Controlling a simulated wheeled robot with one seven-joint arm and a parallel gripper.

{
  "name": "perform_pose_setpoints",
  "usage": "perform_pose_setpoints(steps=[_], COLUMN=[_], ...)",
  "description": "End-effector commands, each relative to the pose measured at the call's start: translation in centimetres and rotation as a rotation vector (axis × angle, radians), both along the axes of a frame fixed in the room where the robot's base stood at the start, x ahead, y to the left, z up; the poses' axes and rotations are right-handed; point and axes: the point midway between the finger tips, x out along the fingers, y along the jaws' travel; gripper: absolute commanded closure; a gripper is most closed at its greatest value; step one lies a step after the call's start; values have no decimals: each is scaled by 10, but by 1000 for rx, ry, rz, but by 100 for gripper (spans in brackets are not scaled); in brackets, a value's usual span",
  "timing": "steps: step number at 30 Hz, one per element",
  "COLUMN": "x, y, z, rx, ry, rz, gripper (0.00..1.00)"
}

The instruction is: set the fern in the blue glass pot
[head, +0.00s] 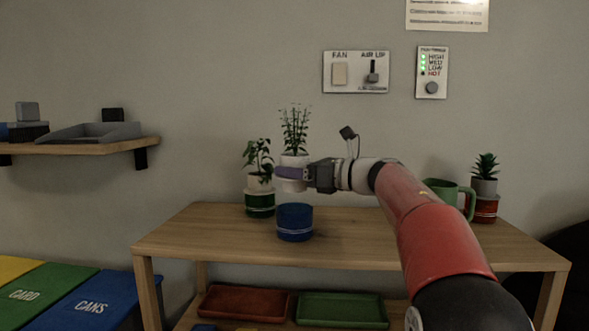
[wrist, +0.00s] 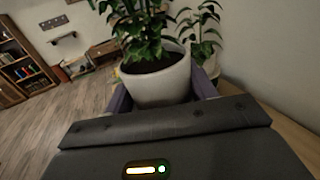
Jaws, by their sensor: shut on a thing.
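The fern (head: 295,130), a tall leafy plant in a small white pot, is held upright in my gripper (head: 290,173). The gripper's purple fingers are shut on the white pot. In the wrist view the white pot (wrist: 160,84) sits between the fingers, with the leaves above it. The blue glass pot (head: 295,224) stands on the wooden table, with a pale band around it. In the head view the fern's pot hangs just above its rim, with a small gap. The blue pot's inside is hidden, and depth alignment is hard to tell.
A green pot (head: 260,206) with another white-potted plant (head: 258,162) stands close on the left. A green mug (head: 440,190) and a red pot (head: 485,210) with a succulent (head: 485,170) stand at the right. The table (head: 200,235) is clear at front left.

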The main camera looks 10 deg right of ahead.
Motion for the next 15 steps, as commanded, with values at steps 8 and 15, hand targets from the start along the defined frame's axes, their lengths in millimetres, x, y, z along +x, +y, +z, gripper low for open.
perform_pose_setpoints(steps=[8,15], x=[0,0], y=[0,0], z=[-10,-26], rx=[0,1], ry=[-1,-1], rz=[0,-1], gripper=[56,56])
